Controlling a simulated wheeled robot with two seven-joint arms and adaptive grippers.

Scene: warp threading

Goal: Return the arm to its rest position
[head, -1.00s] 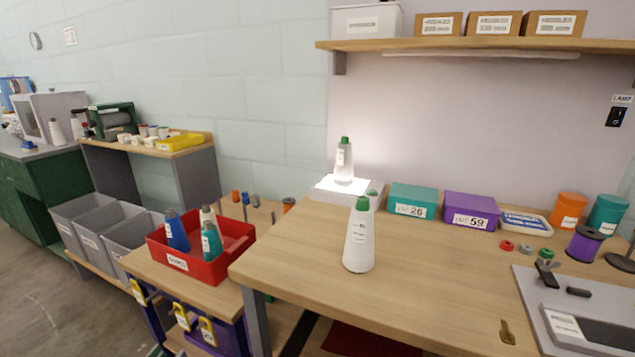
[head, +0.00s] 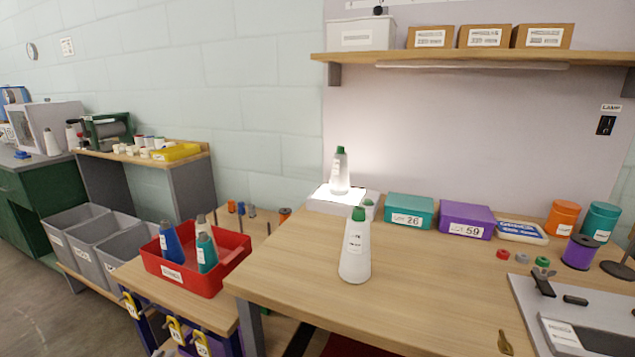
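Neither of my grippers nor my arms shows in the head view. A white cone with a green tip (head: 355,250) stands upright on the wooden table (head: 290,275), near its left side. A second green-tipped cone (head: 340,172) stands upright on a lit white light box (head: 318,205) at the table's back.
A red bin (head: 205,285) with several cones stands left of the table. A teal box (head: 408,211) and a purple box (head: 467,219) sit at the back. A grey metal plate (head: 530,305) lies at the right. The table's middle front is clear.

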